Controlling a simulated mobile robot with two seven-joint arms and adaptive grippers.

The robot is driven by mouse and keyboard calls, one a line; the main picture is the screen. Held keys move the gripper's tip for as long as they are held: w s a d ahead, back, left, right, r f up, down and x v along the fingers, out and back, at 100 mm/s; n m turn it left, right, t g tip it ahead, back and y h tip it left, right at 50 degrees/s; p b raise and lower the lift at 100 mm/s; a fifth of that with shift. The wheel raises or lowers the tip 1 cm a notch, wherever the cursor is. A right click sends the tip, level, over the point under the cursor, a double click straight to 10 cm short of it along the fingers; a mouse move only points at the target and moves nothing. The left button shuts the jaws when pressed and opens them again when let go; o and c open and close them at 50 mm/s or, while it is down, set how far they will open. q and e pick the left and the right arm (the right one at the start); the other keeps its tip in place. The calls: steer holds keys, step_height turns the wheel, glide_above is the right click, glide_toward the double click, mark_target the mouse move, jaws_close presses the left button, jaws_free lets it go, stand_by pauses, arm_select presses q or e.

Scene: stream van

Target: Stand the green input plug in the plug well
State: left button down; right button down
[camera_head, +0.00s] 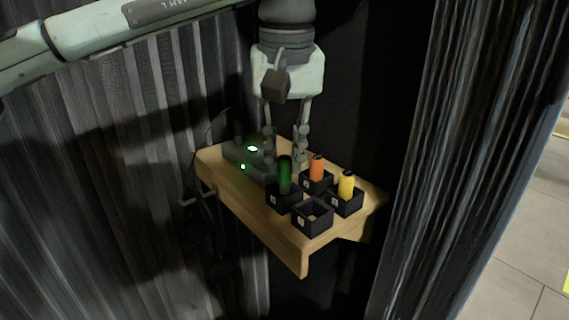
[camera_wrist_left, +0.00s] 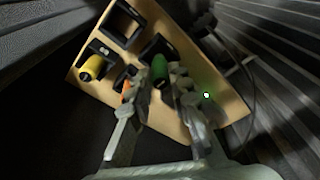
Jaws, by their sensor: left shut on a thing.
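The green input plug (camera_head: 285,175) is upright at the left black plug well (camera_head: 283,201), its lower end at the well's opening. I cannot tell how deep it sits. It also shows in the left wrist view (camera_wrist_left: 160,74). My left gripper (camera_head: 285,162) points down from above and is shut on the green plug; its fingertips (camera_wrist_left: 166,80) lie on both sides of it in the wrist view. My right gripper is not in view.
An orange plug (camera_head: 317,168) and a yellow plug (camera_head: 346,185) stand in neighbouring black wells. The front well (camera_head: 312,218) is empty. A dark device with green lights (camera_head: 247,160) sits left on the wooden shelf (camera_head: 230,189). Dark ribbed walls flank the shelf.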

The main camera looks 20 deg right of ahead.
arm_select(q)
step_height(320, 180, down, 2)
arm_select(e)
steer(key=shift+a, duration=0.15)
arm_select(q)
steer(key=shift+f, duration=0.2)
steer(key=c, duration=1.5)
jaws_free()
steer(key=shift+o, duration=0.4)
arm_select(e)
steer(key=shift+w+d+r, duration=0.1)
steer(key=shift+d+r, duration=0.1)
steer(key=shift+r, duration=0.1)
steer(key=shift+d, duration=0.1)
arm_select(q)
steer(key=shift+r, duration=0.15)
